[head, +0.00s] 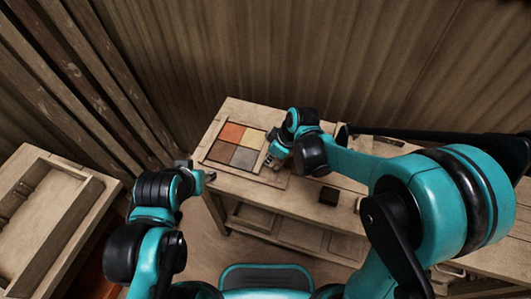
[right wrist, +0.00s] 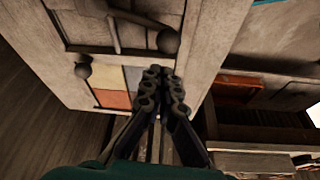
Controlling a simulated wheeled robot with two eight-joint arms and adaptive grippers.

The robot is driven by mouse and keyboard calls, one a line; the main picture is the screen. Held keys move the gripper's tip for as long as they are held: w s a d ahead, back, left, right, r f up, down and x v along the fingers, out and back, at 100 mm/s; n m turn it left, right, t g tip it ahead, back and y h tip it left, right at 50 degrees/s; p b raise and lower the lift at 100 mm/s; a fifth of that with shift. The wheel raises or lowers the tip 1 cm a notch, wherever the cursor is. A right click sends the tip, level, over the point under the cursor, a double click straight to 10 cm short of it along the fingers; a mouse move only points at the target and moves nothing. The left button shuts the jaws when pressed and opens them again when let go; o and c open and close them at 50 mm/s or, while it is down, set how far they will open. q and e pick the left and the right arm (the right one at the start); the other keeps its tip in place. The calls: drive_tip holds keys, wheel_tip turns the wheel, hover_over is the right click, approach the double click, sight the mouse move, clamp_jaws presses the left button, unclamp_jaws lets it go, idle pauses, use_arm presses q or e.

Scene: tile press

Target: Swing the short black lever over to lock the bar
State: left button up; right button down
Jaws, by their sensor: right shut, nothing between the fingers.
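My right gripper (head: 271,161) is at the right edge of the tile panel in the head view. In the right wrist view its fingers (right wrist: 161,84) are together with nothing between them, beside the tiles. In the right wrist view a dark round knob (right wrist: 167,41) and a second one (right wrist: 82,70) sit by dark bars near the panel. I cannot tell which part is the short black lever. My left gripper (head: 209,177) is at the table's left front edge; its jaws are unclear.
A wooden tray (head: 45,200) lies on another bench at left. A corrugated wall stands close behind the table.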

sight(274, 167)
drive_tip(key=shift+s+d+f, duration=0.25)
drive_tip(key=shift+d, duration=0.25)
drive_tip(key=shift+s+d+n, duration=0.2)
drive_tip(key=shift+n, duration=0.2)
drive_tip(key=shift+s+d, duration=0.15)
drive_tip(key=shift+s+d+n+g, duration=0.3)
drive_tip(key=shift+d+n+g, duration=0.15)
drive_tip(key=shift+n, duration=0.45)
drive_tip(key=d+n, duration=0.1)
drive_tip(key=s+d+n+g, duration=0.1)
drive_tip(key=n, duration=0.1)
drive_tip(key=shift+d, duration=0.2)
drive_tip(key=shift+s+d, duration=0.15)
drive_tip(key=shift+d, duration=0.4)
